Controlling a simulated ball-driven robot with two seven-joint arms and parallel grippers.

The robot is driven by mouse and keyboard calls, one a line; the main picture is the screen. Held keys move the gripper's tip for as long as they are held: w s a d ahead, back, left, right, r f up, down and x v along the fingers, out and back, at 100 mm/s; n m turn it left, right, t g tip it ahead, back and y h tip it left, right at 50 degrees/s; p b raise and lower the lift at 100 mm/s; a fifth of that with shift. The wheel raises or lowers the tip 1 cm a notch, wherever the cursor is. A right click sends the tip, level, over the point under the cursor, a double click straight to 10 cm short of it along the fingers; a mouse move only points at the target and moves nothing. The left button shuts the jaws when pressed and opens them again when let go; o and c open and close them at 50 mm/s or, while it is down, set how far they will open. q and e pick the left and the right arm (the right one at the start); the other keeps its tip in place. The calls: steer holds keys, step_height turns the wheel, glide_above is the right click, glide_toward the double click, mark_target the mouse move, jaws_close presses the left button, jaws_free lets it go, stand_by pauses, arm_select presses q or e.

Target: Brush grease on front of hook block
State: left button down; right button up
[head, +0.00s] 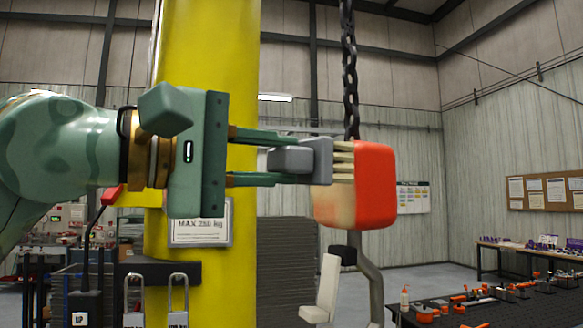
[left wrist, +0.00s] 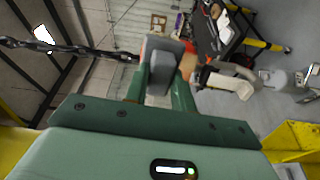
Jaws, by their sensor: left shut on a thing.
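The red hook block (head: 376,185) hangs from a dark chain (head: 350,75), right of centre in the head view. A pale cream patch shows on its lower left side. The grey hook (head: 372,285) hangs below it. My left gripper (head: 300,160) comes in from the left, shut on a grey brush (head: 290,159). The pale bristles (head: 343,163) point right and overlap the block's left side, seemingly touching it. In the left wrist view, the brush (left wrist: 163,70) hides much of the block (left wrist: 155,43), and the hook (left wrist: 232,86) shows beside it. My right gripper is not in view.
A yellow column (head: 205,50) with a load sign (head: 200,224) stands behind my left gripper. A dark bench (head: 500,312) with orange parts is at lower right. The air right of the block is clear.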

arm_select(q)
steer(key=b+v, duration=0.1)
steer(key=v, duration=0.4)
steer(key=shift+s+a, duration=0.15)
steer(key=shift+s, duration=0.05)
steer(key=shift+w, duration=0.1)
stand_by(0.8)
